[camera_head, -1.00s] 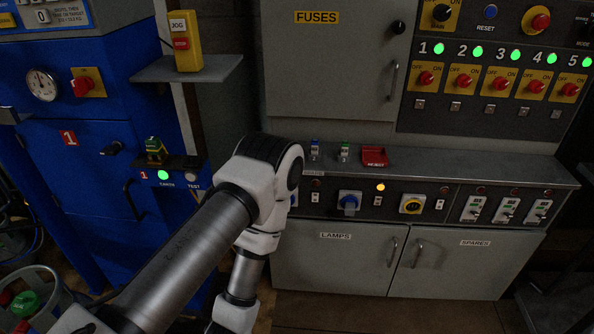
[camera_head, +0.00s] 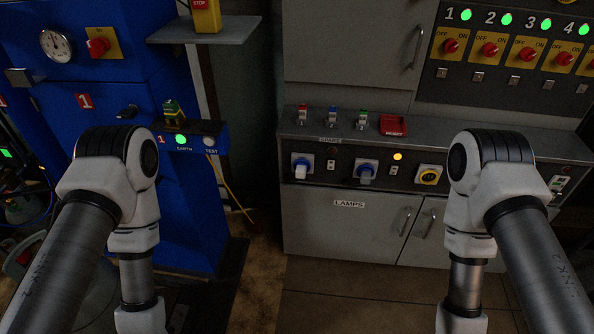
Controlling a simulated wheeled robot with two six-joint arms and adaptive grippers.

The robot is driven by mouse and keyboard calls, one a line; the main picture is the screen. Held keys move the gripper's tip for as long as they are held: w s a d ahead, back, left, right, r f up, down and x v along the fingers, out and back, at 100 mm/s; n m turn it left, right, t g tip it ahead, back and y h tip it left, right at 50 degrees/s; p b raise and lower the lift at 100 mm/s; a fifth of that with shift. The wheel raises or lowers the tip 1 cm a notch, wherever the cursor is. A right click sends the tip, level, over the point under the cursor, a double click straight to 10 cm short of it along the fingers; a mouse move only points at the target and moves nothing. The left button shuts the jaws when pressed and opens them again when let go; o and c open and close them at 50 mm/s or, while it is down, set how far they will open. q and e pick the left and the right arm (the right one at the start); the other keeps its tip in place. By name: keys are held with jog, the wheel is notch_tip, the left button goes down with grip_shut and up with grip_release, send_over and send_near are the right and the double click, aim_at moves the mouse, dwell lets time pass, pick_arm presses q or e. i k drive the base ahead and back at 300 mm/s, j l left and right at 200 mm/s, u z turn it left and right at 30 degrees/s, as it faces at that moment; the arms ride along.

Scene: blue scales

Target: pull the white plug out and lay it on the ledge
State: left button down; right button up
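A white plug (camera_head: 300,172) sits in a blue socket at the left end of the black strip on the grey cabinet front. The grey ledge (camera_head: 455,136) runs just above that strip. My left arm stands left of the plug and my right arm stands to its right. Both forearms point down out of the bottom of the picture, so neither gripper shows. Nothing covers the white plug.
A blue machine (camera_head: 192,210) stands left.

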aim_at(302, 168)
jog(key=i+l+u, duration=0.1)
jog(key=l, duration=0.25)
jog(key=i+l+u, duration=0.1)
jog(key=i+l, duration=0.35)
jog(key=l, duration=0.2)
jog(key=i+l+u, duration=0.15)
jog(key=l, duration=0.25)
jog(key=i+l+u, duration=0.1)
jog(key=l, duration=0.25)
jog(key=i, duration=0.05)
